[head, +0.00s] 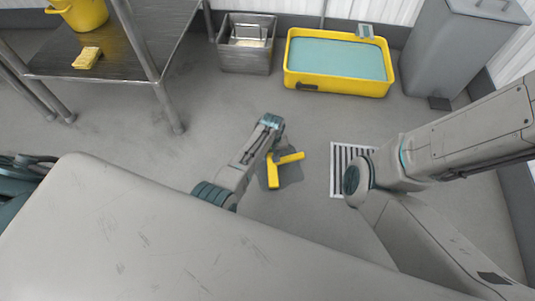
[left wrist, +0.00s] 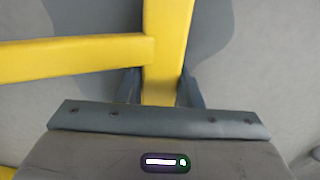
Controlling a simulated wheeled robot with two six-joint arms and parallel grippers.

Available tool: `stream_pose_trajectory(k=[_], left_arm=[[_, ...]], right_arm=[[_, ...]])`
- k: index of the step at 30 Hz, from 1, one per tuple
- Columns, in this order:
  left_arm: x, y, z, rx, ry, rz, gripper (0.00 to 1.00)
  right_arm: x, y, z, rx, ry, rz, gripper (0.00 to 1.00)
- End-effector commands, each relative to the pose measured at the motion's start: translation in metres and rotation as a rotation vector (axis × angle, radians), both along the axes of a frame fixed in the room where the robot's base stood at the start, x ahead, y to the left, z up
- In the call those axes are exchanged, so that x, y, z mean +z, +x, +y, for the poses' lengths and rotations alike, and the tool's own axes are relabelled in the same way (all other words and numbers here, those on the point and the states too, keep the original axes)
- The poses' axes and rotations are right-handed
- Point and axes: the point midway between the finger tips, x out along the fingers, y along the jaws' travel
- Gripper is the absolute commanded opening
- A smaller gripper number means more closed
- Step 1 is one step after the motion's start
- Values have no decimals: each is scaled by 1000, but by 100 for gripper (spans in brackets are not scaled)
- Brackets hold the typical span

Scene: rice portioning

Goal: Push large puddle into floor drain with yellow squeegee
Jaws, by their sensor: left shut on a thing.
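The yellow squeegee (head: 273,174) is low over the floor, with one bar pointing right and the other toward me. In the left wrist view the yellow squeegee (left wrist: 168,45) runs between my left fingers (left wrist: 160,92), which are shut on it. In the head view my left gripper (head: 269,148) is at the far end of the squeegee, partly hidden by its wrist. The dark grey puddle (head: 291,176) lies under and around the squeegee. The floor drain (head: 337,180), a striped grate, is to its right, apart from the puddle. My right gripper is out of view.
My right arm covers the drain's right side. A yellow tub (head: 292,76) of pale blue liquid, a metal sink (head: 262,62) and a grey bin (head: 445,60) stand at the back. A metal table (head: 130,62) holds a yellow bucket (head: 82,14) and a sponge (head: 87,58).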

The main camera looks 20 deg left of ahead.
Motion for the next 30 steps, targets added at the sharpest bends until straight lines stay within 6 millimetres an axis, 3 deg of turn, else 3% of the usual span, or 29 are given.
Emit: stream_pose_trajectory(k=[30], left_arm=[[0, 10, -38, -1, -1, 3, 0]], right_arm=[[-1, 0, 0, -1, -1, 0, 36]])
